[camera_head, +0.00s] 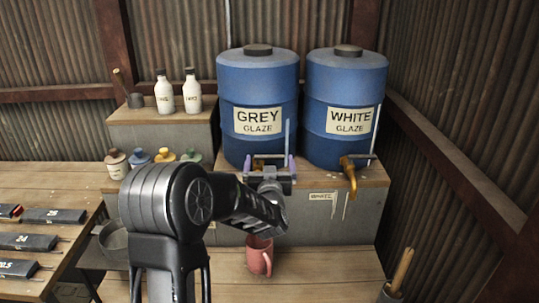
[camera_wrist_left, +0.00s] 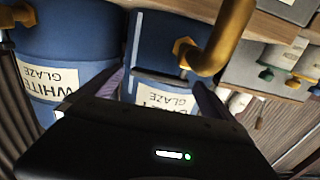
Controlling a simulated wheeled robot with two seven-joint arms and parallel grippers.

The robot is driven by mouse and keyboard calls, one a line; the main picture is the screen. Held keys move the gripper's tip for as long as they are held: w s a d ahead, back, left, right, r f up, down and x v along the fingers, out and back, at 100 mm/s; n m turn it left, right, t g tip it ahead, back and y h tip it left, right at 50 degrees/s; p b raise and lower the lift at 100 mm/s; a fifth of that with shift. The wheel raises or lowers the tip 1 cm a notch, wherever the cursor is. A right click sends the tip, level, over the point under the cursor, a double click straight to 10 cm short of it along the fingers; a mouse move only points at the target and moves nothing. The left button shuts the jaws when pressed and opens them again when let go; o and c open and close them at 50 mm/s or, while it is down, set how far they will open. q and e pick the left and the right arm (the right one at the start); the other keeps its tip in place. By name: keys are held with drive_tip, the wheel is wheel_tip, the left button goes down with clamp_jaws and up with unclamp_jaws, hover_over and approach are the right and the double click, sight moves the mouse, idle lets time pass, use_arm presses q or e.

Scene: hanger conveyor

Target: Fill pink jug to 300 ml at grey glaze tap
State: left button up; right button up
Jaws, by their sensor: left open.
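The pink jug (camera_head: 259,257) stands upright on the lower wooden bench, below the grey glaze drum (camera_head: 257,92). Its handle faces right; its fill level cannot be made out. My left gripper (camera_head: 272,163) is open in front of the drum's lower front, with its purple fingers spread apart. It hides most of the grey glaze tap in the head view. In the left wrist view, the brass grey glaze tap (camera_wrist_left: 222,42) shows close up, beyond the open gripper (camera_wrist_left: 165,88). I cannot tell whether the fingers touch it. My right gripper is out of view.
The white glaze drum (camera_head: 346,100) stands to the right, with its brass tap (camera_head: 350,172). White bottles (camera_head: 164,92) and small coloured-lid jars (camera_head: 140,158) are at the left. A dark bowl (camera_head: 113,240) lies left of my arm. The bench right of the jug is clear.

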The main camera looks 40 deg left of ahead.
sight(269, 159)
use_arm(q)
drive_tip(key=shift+p+x, duration=0.3)
drive_tip(key=shift+x, duration=1.3)
drive_tip(key=shift+c, duration=0.3)
drive_tip(key=c, duration=1.9)
drive_tip(key=shift+s+f+b, duration=0.1)
drive_tip(key=shift+b, duration=0.4)
drive_tip(key=m+t+h+b, duration=0.1)
drive_tip(key=b, duration=0.3)
drive_tip(key=m+t+h+b, duration=0.1)
drive_tip(key=h+b, duration=0.1)
drive_tip(key=b, duration=0.2)
drive_tip(key=s+m+t+h+b, duration=0.1)
drive_tip(key=h+b, duration=0.1)
drive_tip(key=b, duration=0.2)
drive_tip(key=shift+d+m, duration=0.25)
drive_tip(key=shift+m, duration=0.15)
drive_tip(key=shift+h+b, duration=0.3)
drive_tip(key=shift+r, duration=0.2)
